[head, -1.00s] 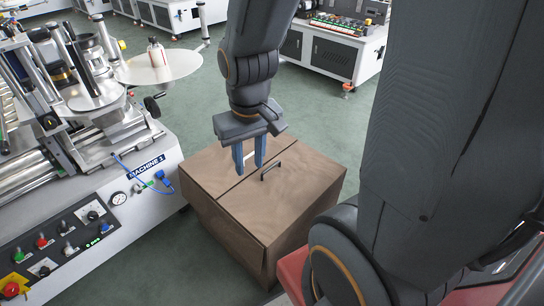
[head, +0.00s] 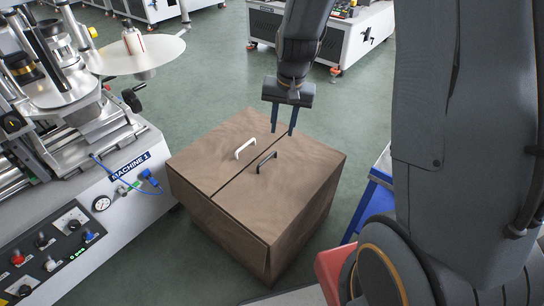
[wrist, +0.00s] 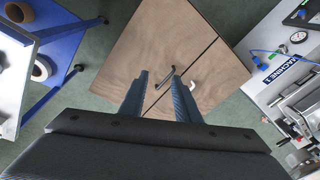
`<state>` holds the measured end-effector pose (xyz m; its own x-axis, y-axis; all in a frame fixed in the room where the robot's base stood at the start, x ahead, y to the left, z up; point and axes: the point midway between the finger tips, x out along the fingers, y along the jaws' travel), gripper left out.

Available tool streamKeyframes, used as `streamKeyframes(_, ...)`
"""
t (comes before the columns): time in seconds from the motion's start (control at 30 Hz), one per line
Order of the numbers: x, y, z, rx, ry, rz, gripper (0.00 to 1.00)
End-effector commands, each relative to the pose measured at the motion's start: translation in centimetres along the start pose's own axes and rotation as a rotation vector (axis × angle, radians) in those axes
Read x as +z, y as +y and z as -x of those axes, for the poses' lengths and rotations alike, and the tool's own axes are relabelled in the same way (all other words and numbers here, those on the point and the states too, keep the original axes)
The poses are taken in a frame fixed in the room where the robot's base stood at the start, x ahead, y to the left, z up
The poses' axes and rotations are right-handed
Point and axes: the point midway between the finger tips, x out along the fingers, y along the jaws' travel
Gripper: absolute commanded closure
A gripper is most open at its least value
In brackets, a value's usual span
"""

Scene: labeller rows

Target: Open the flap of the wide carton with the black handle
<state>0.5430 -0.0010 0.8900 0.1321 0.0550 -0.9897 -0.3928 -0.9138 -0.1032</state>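The wide brown carton (head: 215,230) stands on the floor in the middle of the head view. Its top has two flaps meeting at a straight seam, both lying flat and shut. The black handle (head: 266,161) is on the right-hand flap (head: 285,185), close to the seam. A white handle (head: 245,148) is on the other flap. My gripper (head: 283,131) is open and empty, above the carton's far right side, apart from both handles. In the wrist view, the black handle (wrist: 167,77) shows between and beyond the fingers (wrist: 159,98), with the white handle (wrist: 192,85) beside it.
The machine marked MACHINE 1 (head: 130,168) stands close on the carton's left. A blue stand (wrist: 62,45) with rolls is on the other side, also in the head view (head: 372,200). More machines stand behind; green floor between is clear.

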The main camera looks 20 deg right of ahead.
Motion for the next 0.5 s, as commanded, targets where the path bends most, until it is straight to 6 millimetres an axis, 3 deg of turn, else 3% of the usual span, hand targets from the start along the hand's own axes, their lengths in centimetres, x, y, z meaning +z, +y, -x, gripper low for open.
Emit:
streamKeyframes(0.03, -1.9, -0.4, -3.0, -0.004, -0.005, -0.053, 0.71)
streamKeyframes(0.3, -10.2, -2.1, -15.4, -0.040, -0.012, -0.348, 0.71)
streamKeyframes(0.5, -13.3, -2.5, -21.5, -0.058, -0.016, -0.488, 0.71)
